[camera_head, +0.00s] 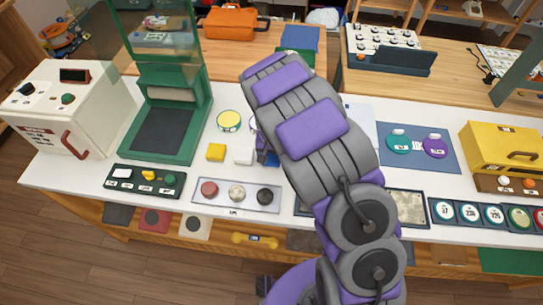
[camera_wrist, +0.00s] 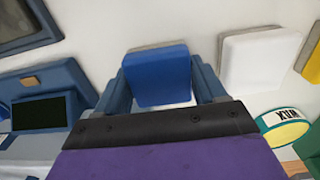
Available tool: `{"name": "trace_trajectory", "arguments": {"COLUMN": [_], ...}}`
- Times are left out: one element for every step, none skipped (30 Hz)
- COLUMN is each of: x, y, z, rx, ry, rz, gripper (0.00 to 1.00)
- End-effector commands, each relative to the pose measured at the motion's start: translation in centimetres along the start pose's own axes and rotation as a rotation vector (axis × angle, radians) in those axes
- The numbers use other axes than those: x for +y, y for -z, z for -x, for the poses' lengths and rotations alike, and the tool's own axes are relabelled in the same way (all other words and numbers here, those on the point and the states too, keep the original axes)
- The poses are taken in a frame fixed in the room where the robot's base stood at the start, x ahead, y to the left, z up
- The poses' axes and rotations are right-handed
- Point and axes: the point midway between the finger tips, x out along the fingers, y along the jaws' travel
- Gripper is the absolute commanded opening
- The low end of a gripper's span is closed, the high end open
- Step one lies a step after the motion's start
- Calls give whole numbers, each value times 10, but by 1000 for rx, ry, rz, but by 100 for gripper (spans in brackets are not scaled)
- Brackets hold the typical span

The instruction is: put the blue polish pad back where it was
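The blue polish pad (camera_wrist: 157,75) is in the middle of the wrist view, flat face up. It lies between the two blue-grey fingers of my gripper (camera_wrist: 160,82), close to both. I cannot tell whether the fingers press on it, or whether it rests on the white table or is just above it. In the head view my gripper (camera_head: 266,151) is low over the table, mostly hidden behind my arm. A white pad (camera_wrist: 262,58) lies to the right of the blue pad in the wrist view. In the head view the white pad (camera_head: 243,155) is left of my gripper.
A yellow pad (camera_head: 215,152) lies left of the white one. A round yellow-topped tin (camera_head: 229,121) stands behind them. A tray with red, pale and black round pieces (camera_head: 236,195) is in front. A green-framed machine (camera_head: 165,130) stands to the left.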

Motion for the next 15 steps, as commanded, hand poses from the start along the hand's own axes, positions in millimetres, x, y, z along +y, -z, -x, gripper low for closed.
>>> {"name": "trace_trajectory", "arguments": {"x": [-1, -1, 0, 0, 0, 0, 0, -1, -1, -1, -1, -2, -2, -2, -2], "y": [-1, -1, 0, 0, 0, 0, 0, 0, 0, 0, 0, 0, 0, 0, 0], "z": [-1, -1, -1, -2, -2, -2, -2, -2, -2, -2, -2, -2, -2, -2, -2], "rx": [-3, -3, -4, -4, -4, -4, -4, -4, -4, -3, -3, -3, -3, -3, -3], "ry": [1, 1, 1, 2, 2, 2, 2, 2, 1, 1, 1, 1, 1, 0, 0], "rz": [0, 0, 0, 0, 0, 0, 0, 0, 0, 0, 0, 0, 0, 0, 0], "gripper": [76, 78, 82, 85, 88, 92, 95, 95, 95, 95, 95, 95, 95, 95, 95]}}
